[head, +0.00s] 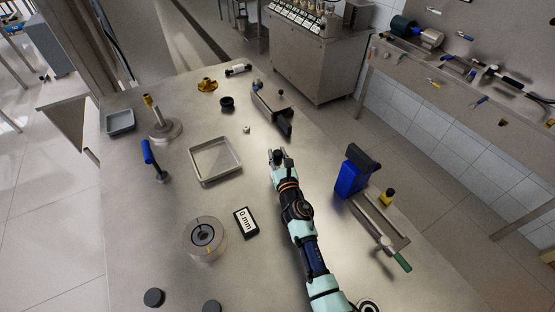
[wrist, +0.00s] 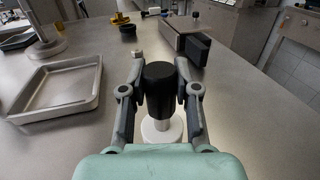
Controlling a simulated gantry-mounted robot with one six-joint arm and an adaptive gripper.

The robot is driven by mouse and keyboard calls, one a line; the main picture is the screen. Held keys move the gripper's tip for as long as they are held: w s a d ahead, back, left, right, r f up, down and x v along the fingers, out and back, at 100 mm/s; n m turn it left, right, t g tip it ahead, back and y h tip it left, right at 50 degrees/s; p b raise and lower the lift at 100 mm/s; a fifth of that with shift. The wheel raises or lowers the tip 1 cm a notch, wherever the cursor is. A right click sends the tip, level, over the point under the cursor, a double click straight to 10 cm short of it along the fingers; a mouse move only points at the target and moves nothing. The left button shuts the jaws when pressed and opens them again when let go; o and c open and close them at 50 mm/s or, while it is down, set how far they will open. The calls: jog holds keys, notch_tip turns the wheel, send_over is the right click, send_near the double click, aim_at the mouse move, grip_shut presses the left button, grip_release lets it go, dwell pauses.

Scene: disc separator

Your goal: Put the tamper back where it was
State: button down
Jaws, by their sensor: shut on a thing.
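The tamper has a black handle (wrist: 159,88) and a pale round base (wrist: 162,130) below it. In the wrist view my gripper (wrist: 159,82) is shut on the black handle, one finger on each side. The tamper looks upright; I cannot tell whether its base touches the steel table. In the head view my gripper (head: 277,156) is over the middle of the table, right of the grey tray (head: 237,170). The tamper is mostly hidden there by my gripper and arm.
A metal clamp (head: 268,104) stands beyond my gripper, and a blue block (head: 351,178) with a bar stands to the right. A round grey device (head: 194,247) and a "0 mm" display (head: 246,222) lie at lower left. Table between tray and clamp is mostly clear.

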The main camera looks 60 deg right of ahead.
jog(key=shift+f, duration=0.1)
jog(key=c, duration=0.9)
grip_release()
jog(key=shift+o, duration=0.2)
jog(key=shift+s+a+r+p, duration=0.2)
jog(key=shift+a+r+p, duration=0.05)
jog(key=shift+p, duration=0.1)
jog(key=p+v, duration=0.2)
jog(key=v, duration=0.5)
